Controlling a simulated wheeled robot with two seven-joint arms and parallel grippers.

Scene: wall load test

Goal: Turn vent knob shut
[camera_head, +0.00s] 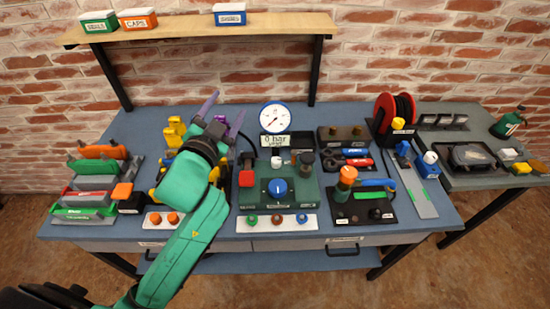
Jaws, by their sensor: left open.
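A green test panel (262,207) stands in the middle of the blue bench. It carries a large blue knob (278,188) with a white mark, a dark knob (306,158) at its back right and a white cap (276,162). The small labels are too blurred to tell which knob is the vent. A round gauge (275,117) with a "0 bar" plate stands behind the panel. My left gripper (222,111), with purple fingers, is open and empty, up and left of the panel, apart from the knobs. My right gripper is not in view.
A red-topped lever (246,177) stands at the panel's left edge. A black stand with an orange-capped part (347,177) is to its right. Yellow parts (174,131) crowd behind my left arm. A shelf (200,29) with small boxes runs above the back left.

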